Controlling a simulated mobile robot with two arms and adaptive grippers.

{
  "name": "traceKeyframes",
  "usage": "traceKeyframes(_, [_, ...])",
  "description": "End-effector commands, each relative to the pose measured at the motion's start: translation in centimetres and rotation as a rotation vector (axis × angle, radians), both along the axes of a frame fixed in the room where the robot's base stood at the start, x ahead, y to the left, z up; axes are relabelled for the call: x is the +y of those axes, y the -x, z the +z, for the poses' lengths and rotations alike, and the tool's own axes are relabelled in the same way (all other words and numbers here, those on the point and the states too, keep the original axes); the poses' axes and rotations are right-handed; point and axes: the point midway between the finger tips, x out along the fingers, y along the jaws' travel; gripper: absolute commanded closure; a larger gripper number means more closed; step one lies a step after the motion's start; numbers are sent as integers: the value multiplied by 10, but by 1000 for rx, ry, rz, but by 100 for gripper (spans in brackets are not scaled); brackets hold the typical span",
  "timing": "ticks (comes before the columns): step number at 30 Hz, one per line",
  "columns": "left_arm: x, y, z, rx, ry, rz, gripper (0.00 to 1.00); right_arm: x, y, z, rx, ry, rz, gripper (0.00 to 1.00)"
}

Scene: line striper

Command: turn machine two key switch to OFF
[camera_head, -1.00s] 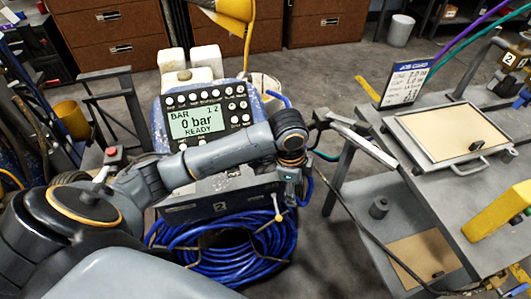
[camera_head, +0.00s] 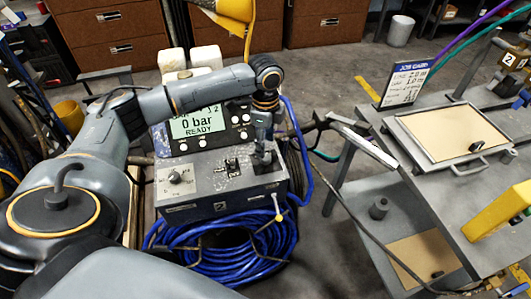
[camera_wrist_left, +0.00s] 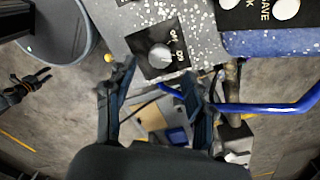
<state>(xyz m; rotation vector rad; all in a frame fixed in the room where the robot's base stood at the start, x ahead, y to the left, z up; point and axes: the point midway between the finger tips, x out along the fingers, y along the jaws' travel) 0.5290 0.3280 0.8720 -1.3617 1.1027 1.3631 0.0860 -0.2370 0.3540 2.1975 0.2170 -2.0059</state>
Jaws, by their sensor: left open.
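Machine two (camera_head: 222,192), a grey box marked 2 with a lit display (camera_head: 195,124) reading 0 bar READY, stands left of centre in the head view. In the left wrist view, its key switch (camera_wrist_left: 160,54) is a round grey knob on a black plate with OFF and ON lettering; which way it points is hard to tell. My left gripper (camera_head: 262,152) is over the right part of the box top and partly hides the switch there. In the left wrist view the left gripper (camera_wrist_left: 163,84) is open and empty, with the switch beyond its fingertips. My right gripper is out of view.
A round selector dial (camera_head: 177,177) sits at the left of the box top. A coiled blue hose (camera_head: 220,255) lies in front, and a blue pipe rises at the box's right. A grey table (camera_head: 455,205) with a job card (camera_head: 404,84) stands to the right.

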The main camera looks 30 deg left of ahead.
Motion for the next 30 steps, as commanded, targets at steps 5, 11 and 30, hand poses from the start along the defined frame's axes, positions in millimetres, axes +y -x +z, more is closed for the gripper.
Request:
traceKeyframes(5, [-1,1,-32,3,0,-1,46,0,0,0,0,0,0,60])
traceKeyframes(11, [-1,0,-50,-1,0,-1,46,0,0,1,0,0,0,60])
traceKeyframes(30, [-1,0,-53,0,0,-1,100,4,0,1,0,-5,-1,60])
